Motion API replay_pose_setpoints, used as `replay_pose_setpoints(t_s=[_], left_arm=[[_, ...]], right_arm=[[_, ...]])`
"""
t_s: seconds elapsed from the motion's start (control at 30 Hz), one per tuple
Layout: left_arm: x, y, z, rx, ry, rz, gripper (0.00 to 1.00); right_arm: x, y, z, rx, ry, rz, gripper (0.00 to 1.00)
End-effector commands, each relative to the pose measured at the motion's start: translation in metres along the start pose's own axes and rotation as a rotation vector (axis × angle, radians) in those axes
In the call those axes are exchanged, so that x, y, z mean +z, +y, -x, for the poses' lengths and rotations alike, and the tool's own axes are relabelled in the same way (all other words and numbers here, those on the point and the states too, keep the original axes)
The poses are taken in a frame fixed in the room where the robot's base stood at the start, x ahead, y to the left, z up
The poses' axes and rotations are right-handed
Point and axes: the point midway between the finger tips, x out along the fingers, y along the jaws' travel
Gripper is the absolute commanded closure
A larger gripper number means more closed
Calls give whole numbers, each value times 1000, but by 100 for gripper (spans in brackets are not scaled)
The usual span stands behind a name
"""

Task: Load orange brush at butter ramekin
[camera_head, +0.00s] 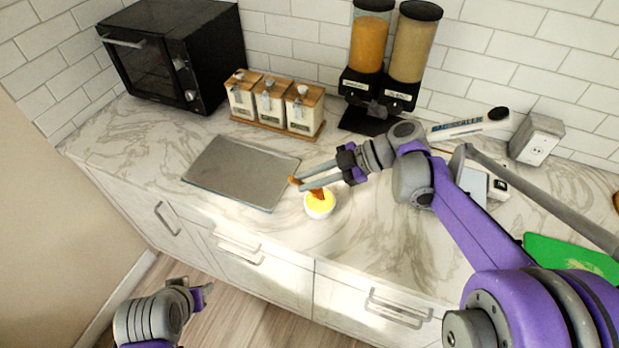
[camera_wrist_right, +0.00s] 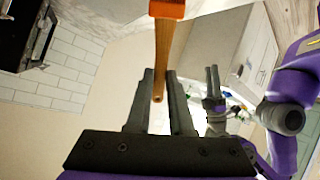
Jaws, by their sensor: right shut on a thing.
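The butter ramekin (camera_head: 318,212) is a small white cup with yellow butter, on the counter just right of the grey board. My right gripper (camera_head: 301,183) is shut on the orange brush (camera_head: 317,194), just above and behind the ramekin. The brush's orange-brown head is over the yellow butter; whether it touches the butter is unclear. In the right wrist view, the brown handle (camera_wrist_right: 162,52) runs between my fingers and the orange part is at the top edge. My left gripper (camera_head: 204,292) is low in front of the cabinets, away from the ramekin, its opening unclear.
A grey board (camera_head: 240,172) lies left of the ramekin. Three canisters (camera_head: 271,104), two dispensers (camera_head: 385,60) and a black oven (camera_head: 172,52) stand behind. A bag sealer (camera_head: 468,126) and a green mat (camera_head: 570,256) are at right. Counter in front is clear.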

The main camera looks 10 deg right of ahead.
Motion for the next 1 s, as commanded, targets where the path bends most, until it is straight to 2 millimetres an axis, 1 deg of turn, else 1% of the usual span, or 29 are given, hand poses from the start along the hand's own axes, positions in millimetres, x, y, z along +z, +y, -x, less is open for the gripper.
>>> replay_pose_setpoints(t_s=[0.8, 1.0], left_arm=[[6, 0, -5, 0, -6, 0, 50], [6, 0, -4, 0, -6, 0, 50]], right_arm=[[8, -3, -5, 0, 0, 0, 100], [8, -3, -5, 0, 0, 0, 100]])
